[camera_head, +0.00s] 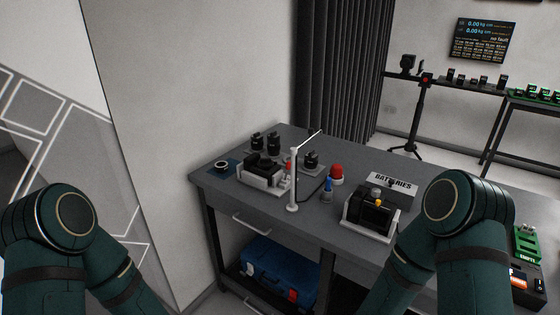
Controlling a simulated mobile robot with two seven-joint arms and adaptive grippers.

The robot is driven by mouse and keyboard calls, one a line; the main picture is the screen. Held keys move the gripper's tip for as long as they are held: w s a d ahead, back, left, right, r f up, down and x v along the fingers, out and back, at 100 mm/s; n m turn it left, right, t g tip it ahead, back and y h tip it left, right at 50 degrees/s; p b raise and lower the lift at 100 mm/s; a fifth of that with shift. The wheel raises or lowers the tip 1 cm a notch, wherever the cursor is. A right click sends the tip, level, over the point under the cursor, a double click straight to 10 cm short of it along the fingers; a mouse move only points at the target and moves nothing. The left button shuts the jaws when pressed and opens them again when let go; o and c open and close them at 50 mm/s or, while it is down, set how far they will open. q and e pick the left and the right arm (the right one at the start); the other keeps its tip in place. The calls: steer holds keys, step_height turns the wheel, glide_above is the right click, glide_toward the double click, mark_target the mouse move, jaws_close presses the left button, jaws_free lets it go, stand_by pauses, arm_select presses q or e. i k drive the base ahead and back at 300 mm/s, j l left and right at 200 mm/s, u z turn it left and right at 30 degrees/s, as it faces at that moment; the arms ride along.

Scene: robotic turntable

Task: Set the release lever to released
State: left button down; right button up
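A grey workbench (240,188) stands ahead of me with several devices on it. No part is clearly recognisable as the release lever at this size. A white upright post (294,185) with a thin slanted arm at its top stands near the bench's front edge. A second black device (372,214) with a yellow-topped part sits in a white holder to the right. Both my arms show at the lower left and right, in front of the bench, but neither gripper is in the picture.
A red dome (336,174) and a small blue item (327,189) stand mid-bench. A white box marked BATTERIES (392,184) is at the right. Green-and-black equipment (527,245) lies far right. A blue case (277,272) is under the bench. A tripod (423,115) stands behind.

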mark_target(288, 167)
steer(key=i+j+u, duration=0.15)
steer(key=i+j, duration=0.2)
steer(key=i+j+u, duration=0.15)
steer(key=i, duration=0.3)
steer(key=j, duration=0.1)
